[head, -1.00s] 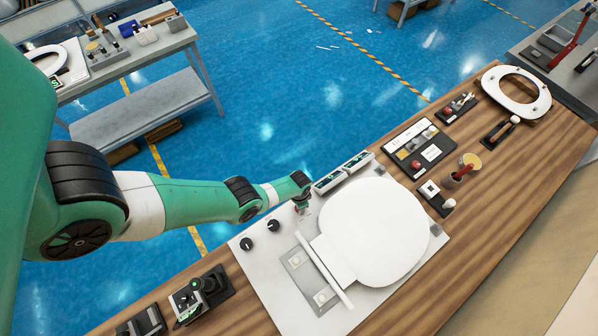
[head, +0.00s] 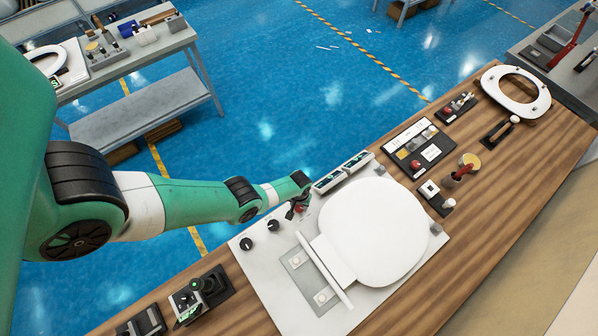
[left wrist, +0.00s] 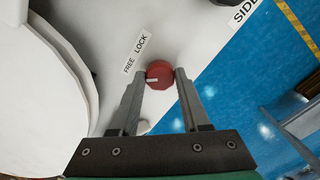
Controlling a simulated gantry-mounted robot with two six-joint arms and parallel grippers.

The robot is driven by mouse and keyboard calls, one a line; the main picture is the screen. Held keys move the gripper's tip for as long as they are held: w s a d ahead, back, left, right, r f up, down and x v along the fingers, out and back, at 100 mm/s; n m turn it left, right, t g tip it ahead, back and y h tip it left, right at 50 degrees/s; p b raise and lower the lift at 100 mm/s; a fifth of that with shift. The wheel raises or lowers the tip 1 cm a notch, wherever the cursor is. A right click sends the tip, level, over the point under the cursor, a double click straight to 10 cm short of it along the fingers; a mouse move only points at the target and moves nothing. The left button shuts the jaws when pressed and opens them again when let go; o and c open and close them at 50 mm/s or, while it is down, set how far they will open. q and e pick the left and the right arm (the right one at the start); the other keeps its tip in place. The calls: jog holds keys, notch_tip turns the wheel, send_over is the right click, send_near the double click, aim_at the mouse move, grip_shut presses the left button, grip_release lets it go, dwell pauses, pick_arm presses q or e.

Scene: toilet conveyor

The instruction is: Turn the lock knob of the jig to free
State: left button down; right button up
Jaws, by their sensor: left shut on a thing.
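The jig (head: 262,272) is a light grey plate on the wooden bench, with a white toilet lid (head: 375,230) on it. The red lock knob (left wrist: 160,74) is at the jig's far edge; it also shows in the head view (head: 301,208). My left gripper (left wrist: 160,73) is shut on the knob, one finger on each side. The knob's white mark points left and slightly down in the left wrist view, on the FREE side of the FREE LOCK label (left wrist: 137,53). My right gripper is not in view.
Two black knobs (head: 246,243) stand left of the lock knob on the jig. Two small display boxes (head: 328,181) stand close to my left gripper's right. A black device (head: 200,294) sits on the bench left of the jig. Trays and a toilet seat (head: 516,91) lie to the right.

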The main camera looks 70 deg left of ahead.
pick_arm(q)
jog(key=shift+n, duration=0.7)
jog(key=shift+c, duration=1.9)
grip_release()
